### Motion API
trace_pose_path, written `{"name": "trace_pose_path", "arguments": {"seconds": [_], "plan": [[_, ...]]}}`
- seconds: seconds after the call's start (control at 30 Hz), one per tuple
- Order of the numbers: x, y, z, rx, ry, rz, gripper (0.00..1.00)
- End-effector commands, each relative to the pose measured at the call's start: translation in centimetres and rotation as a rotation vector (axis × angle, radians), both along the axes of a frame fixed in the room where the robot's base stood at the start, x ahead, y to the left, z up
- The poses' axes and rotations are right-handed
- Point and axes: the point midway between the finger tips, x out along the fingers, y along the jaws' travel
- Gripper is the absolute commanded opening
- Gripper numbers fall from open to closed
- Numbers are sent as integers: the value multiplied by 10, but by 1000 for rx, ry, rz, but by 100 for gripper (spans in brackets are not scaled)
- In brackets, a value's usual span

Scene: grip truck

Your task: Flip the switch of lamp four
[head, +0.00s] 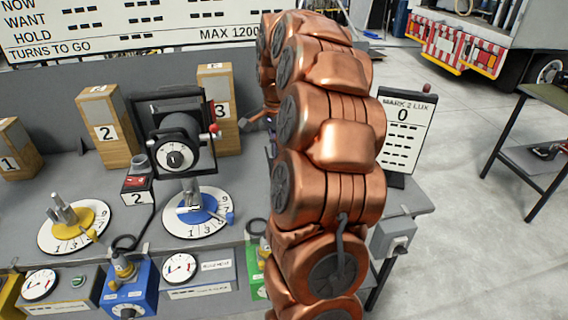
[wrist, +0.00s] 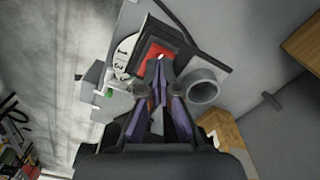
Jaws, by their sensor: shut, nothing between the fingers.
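In the wrist view my gripper (wrist: 161,80) is shut and empty, its purple fingertips together. The tips are over or beside a dark box with a red face (wrist: 155,66), which looks like a lamp switch box. A small pale spot near the tips may be its toggle; I cannot tell whether they touch. No number on this box is readable. In the head view my copper arm covers the right end of the bench and hides my gripper; no lamp numbered four is visible there. A switch box marked 2 (head: 138,187) stands by a black lamp (head: 178,152).
Wooden blocks marked 1 (head: 18,150), 2 (head: 105,128) and 3 (head: 217,105) stand on the grey bench. Two dials (head: 75,228) (head: 200,214) lie in front. A sign (head: 402,130) stands right of my arm. The wrist view shows a grey cylinder (wrist: 203,88) close beside my fingers.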

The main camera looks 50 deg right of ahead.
Motion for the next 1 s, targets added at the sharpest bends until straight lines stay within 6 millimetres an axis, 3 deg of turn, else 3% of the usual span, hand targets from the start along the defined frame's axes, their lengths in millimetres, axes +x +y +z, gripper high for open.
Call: {"name": "trace_pose_path", "arguments": {"seconds": [1.0], "plan": [[0,0,-10,0,1,0,0]]}}
